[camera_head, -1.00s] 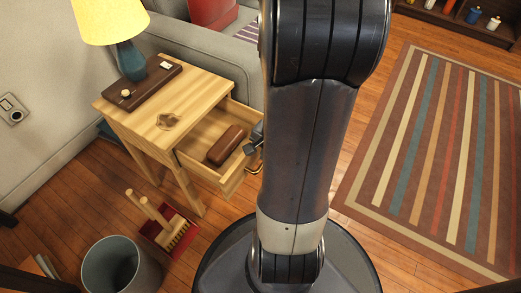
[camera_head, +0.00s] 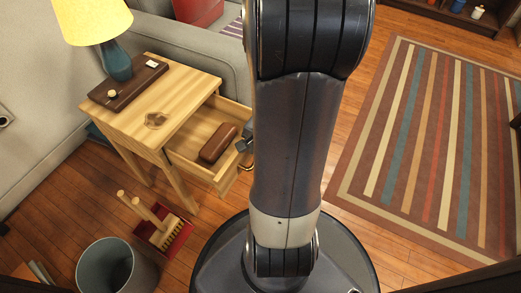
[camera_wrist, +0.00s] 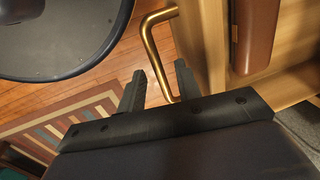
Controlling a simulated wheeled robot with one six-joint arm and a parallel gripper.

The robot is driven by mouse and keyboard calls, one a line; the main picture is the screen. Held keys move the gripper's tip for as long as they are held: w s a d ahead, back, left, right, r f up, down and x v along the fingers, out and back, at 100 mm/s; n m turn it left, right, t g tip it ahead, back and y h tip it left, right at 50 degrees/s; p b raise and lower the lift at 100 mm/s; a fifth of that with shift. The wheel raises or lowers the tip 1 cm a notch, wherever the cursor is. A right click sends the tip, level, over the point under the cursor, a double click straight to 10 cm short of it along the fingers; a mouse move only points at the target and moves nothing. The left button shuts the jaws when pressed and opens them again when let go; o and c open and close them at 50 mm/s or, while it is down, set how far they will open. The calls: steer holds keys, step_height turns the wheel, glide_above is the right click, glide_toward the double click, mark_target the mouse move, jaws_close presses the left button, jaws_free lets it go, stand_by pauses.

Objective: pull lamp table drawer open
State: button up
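The wooden lamp table (camera_head: 182,88) stands left of my arm in the head view. Its drawer (camera_head: 190,166) is pulled well out, and a brown case (camera_head: 218,143) lies inside. The brass handle (camera_head: 246,164) on the drawer front is partly hidden by my arm. In the wrist view the handle (camera_wrist: 155,55) runs down between the two dark fingers of my gripper (camera_wrist: 160,85). The fingers are spread apart, with a gap showing beside the bar. The case (camera_wrist: 255,35) in the drawer also shows at the upper right there.
A yellow-shaded lamp (camera_head: 92,20) and a brown box (camera_head: 128,85) stand on the tabletop. A red dustpan with brush (camera_head: 165,232) and a grey bin (camera_head: 115,270) are on the floor at the left. A striped rug (camera_head: 430,140) lies at the right, and a sofa (camera_head: 190,45) is behind.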

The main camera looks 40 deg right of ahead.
step_height(320, 180, up, 11)
steer(key=s+p, duration=0.1)
steer(key=p, duration=0.4)
steer(key=shift+s+d+f, duration=0.2)
steer(key=shift+s+d, duration=0.15)
steer(key=shift+s, duration=0.05)
steer(key=f+b, duration=0.1)
steer(key=f, duration=0.2)
steer(key=w+f+b, duration=0.1)
steer(key=f+b, duration=0.1)
steer(key=f, duration=0.2)
steer(key=f+b, duration=0.2)
steer(key=f, duration=0.1)
steer(key=shift+w+a+f, duration=0.35)
steer(key=shift+w+f, duration=0.05)
steer(key=shift+w+a+r, duration=0.1)
steer(key=shift+w, duration=0.15)
